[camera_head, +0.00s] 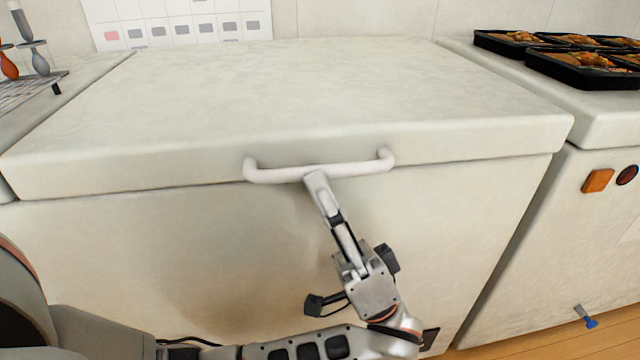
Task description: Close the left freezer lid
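The freezer lid (300,95) is a broad off-white slab in the middle of the view. It lies flat over the white freezer body (200,260), with only a thin dark seam between them. A white bar handle (270,174) runs along the lid's front edge. My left gripper (318,183) reaches up from below, its fingertip end touching or very near the middle of the handle. The fingers overlap from this angle, so I cannot tell whether they are open or shut on the bar. My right gripper is not in view.
A second white unit (600,125) stands at the right, with black bento trays (585,80) of food on top and orange and dark red magnets (598,181) on its front. A rack with utensils (30,90) is at the left. A wall chart (170,20) hangs behind.

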